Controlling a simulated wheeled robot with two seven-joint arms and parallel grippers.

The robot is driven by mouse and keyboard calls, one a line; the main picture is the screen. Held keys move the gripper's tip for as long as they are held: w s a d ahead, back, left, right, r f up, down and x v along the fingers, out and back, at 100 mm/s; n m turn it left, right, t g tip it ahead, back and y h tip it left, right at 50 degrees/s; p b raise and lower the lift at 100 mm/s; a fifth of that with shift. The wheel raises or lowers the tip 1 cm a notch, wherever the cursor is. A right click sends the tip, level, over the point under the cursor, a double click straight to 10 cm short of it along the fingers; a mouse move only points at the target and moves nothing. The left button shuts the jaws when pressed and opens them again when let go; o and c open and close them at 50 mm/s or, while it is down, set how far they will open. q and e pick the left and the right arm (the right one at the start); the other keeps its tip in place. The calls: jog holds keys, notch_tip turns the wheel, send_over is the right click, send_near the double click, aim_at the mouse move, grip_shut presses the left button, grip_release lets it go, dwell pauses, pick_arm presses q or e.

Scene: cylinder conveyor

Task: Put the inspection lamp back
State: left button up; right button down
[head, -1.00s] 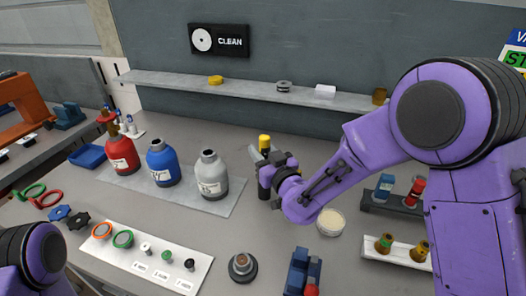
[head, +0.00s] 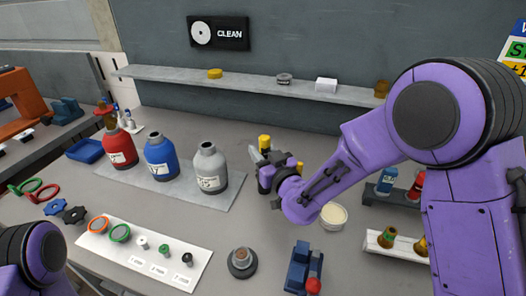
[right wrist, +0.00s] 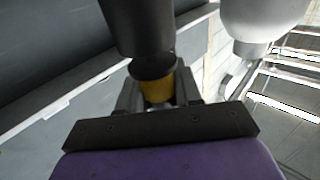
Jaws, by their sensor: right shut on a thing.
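The inspection lamp appears to be the dark cylinder with a yellow end (head: 264,142), standing roughly upright behind my right gripper (head: 268,176). My right gripper is shut on it, right of the grey bottle. In the right wrist view, the dark lamp body (right wrist: 138,25) rises above a yellow band between the fingers of my right gripper (right wrist: 157,92). Its lower end is mostly hidden by the gripper in the head view. My left gripper is out of view.
Red (head: 119,150), blue (head: 161,158) and grey (head: 209,170) bottles stand on a grey mat left of my gripper. A pale round dish (head: 333,215) sits close on the right. A blue fixture (head: 300,268) and a white labelled board (head: 140,257) lie in front.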

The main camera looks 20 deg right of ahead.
aim_at(268, 142)
jog(key=shift+f+b, duration=0.5)
jog(key=shift+f, duration=0.1)
jog(key=c, duration=0.7)
grip_release()
jog(key=shift+r, duration=0.1)
notch_tip(268, 142, up, 6)
jog(key=p, duration=0.5)
